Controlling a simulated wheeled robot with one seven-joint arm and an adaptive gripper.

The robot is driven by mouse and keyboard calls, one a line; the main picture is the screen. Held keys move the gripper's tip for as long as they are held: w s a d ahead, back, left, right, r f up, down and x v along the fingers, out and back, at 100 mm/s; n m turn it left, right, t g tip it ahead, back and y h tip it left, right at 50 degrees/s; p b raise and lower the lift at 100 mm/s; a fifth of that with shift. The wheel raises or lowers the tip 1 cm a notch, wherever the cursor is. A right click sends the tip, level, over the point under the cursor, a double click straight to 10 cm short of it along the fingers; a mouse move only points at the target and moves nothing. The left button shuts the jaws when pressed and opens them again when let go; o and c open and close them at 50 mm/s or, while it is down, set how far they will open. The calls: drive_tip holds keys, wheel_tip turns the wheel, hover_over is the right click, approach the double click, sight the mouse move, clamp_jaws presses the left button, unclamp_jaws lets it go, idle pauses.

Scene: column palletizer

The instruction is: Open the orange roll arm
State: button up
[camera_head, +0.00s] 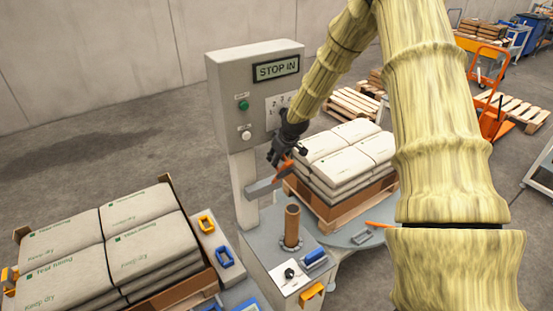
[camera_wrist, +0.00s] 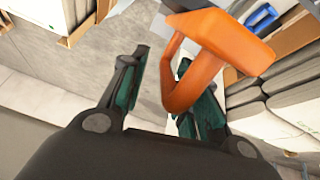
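The orange roll arm (camera_head: 285,168) shows at the control post in the head view, beside a grey bar (camera_head: 268,186). In the wrist view the orange arm (camera_wrist: 215,45) is large, with a bent handle part reaching down between my fingers. My gripper (camera_head: 284,153) is at the orange arm, just above the grey bar. In the wrist view my gripper (camera_wrist: 162,62) is open, with a gap between its fingers. The orange handle lies close to the right finger and covers part of it. I cannot tell whether they touch.
A grey control box (camera_head: 228,85) reading "STOP IN" stands behind my gripper. A brown upright tube (camera_head: 292,226) stands on the machine below. Stacked sacks (camera_head: 345,150) on a pallet are close at right; more sacks (camera_head: 125,240) lie at the lower left.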

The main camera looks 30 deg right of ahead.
drive_tip(key=v, duration=1.1)
drive_tip(key=shift+a+r, duration=0.1)
idle(0.4)
